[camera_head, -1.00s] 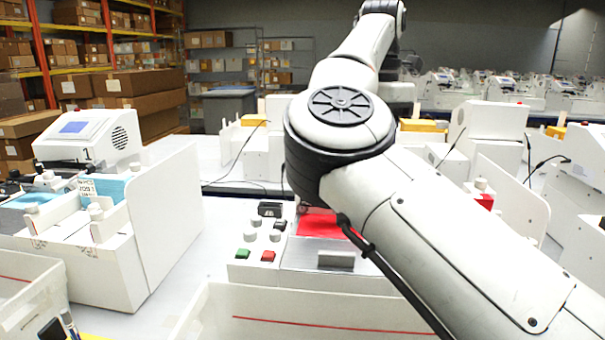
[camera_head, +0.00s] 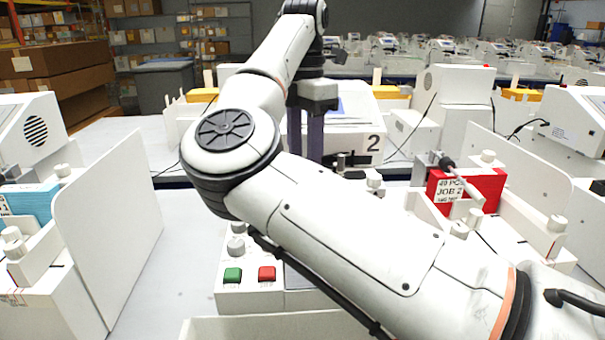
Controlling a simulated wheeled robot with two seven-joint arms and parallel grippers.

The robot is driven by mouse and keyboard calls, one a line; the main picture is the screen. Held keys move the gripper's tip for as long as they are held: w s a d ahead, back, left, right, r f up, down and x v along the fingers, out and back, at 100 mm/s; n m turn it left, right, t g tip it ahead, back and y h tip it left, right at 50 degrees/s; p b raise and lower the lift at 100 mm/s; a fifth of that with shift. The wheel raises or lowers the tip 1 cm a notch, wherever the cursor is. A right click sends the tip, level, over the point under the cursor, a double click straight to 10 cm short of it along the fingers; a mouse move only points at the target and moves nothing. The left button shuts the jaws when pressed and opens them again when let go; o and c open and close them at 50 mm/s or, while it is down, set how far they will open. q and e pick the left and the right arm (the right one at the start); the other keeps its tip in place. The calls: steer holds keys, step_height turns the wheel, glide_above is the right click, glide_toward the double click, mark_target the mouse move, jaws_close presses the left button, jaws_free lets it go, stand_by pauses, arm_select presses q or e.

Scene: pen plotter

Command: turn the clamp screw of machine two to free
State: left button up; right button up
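Machine two (camera_head: 350,142), a white box marked with a black 2, stands behind my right arm at the centre. Its lower front is largely hidden by the arm. A dark fitting (camera_head: 347,161) and a small pale knob (camera_head: 374,181) show at its front; I cannot tell which is the clamp screw or how it is set. My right gripper (camera_head: 305,155) points down at the left part of machine two. Its two dark fingers look apart with a narrow gap, nothing seen between them; the tips are hidden behind the arm. My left gripper is out of view.
A green button (camera_head: 232,275) and a red button (camera_head: 267,273) sit on the near panel. A white tray with red job cards (camera_head: 483,187) stands right, and one with blue cards (camera_head: 35,203) left. Tall white side plates (camera_head: 115,240) flank the middle.

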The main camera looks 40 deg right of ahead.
step_height(320, 180, down, 2)
steer(key=shift+f, duration=0.5)
jaws_close()
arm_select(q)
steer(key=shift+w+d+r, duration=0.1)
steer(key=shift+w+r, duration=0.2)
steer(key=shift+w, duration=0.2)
